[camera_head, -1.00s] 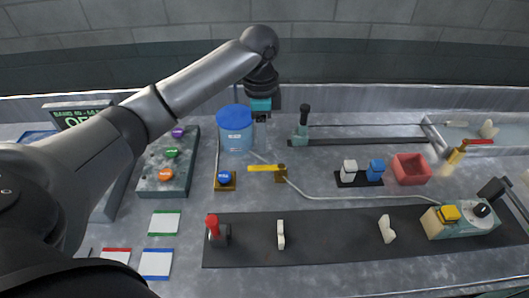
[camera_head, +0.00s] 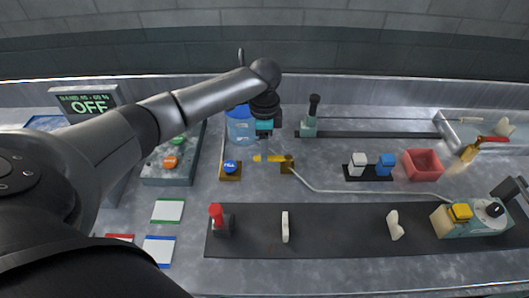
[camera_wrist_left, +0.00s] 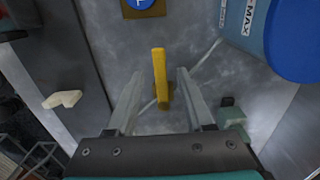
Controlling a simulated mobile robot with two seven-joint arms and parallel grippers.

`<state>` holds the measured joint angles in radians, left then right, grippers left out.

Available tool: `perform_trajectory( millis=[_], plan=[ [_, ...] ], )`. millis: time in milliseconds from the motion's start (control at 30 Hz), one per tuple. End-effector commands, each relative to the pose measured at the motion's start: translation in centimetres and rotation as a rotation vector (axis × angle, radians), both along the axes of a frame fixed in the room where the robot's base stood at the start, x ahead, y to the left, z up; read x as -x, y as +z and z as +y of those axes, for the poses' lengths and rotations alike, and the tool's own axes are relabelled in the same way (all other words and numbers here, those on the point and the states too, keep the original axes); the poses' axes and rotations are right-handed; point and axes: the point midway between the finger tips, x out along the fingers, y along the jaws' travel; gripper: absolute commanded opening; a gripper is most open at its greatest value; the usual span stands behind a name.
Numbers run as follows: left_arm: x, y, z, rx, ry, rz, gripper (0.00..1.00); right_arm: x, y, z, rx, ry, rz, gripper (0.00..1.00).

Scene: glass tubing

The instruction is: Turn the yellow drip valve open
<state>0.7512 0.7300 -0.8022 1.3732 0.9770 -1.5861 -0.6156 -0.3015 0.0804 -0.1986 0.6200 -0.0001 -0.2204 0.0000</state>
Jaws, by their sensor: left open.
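The yellow drip valve is a bar-shaped handle (camera_head: 270,158) lying sideways, with a brass-brown body (camera_head: 288,164) at its right end, on the grey bench. A clear tube runs from the body to the right. My left gripper (camera_head: 267,146) is above the handle, pointing down. In the left wrist view, the handle (camera_wrist_left: 159,62) shows between the two open fingers of my left gripper (camera_wrist_left: 159,76), with a gap on each side. I cannot tell how far above it the fingertips are. My right gripper is not in view.
A blue tank (camera_head: 240,126) stands just behind and left of my left gripper. A blue FILL button (camera_head: 230,167) is left of the valve. A lever on a slotted rail (camera_head: 309,126) stands behind right. A dark mat (camera_head: 340,228) lies in front, a red bin (camera_head: 424,165) right.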

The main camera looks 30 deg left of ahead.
Motion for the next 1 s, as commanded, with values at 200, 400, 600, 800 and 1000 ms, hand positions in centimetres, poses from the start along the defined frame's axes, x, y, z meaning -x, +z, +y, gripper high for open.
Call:
perform_trajectory(
  millis=[200,400,600,800,1000],
  plan=[
    [0.0,-1.7,0.0,0.001,-0.001,-0.001,0.53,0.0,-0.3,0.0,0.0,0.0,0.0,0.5],
    [0.0,-1.8,0.0,0.001,-0.001,-0.001,0.53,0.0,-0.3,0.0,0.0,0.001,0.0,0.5],
    [0.0,-1.8,0.0,0.001,-0.001,-0.001,0.39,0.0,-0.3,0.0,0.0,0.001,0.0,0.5],
    [0.0,-1.8,0.0,0.001,0.0,-0.001,0.17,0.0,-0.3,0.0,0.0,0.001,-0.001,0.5],
    [0.0,-1.8,0.0,0.001,0.0,-0.001,0.0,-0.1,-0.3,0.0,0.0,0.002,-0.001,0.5]
  ],
)
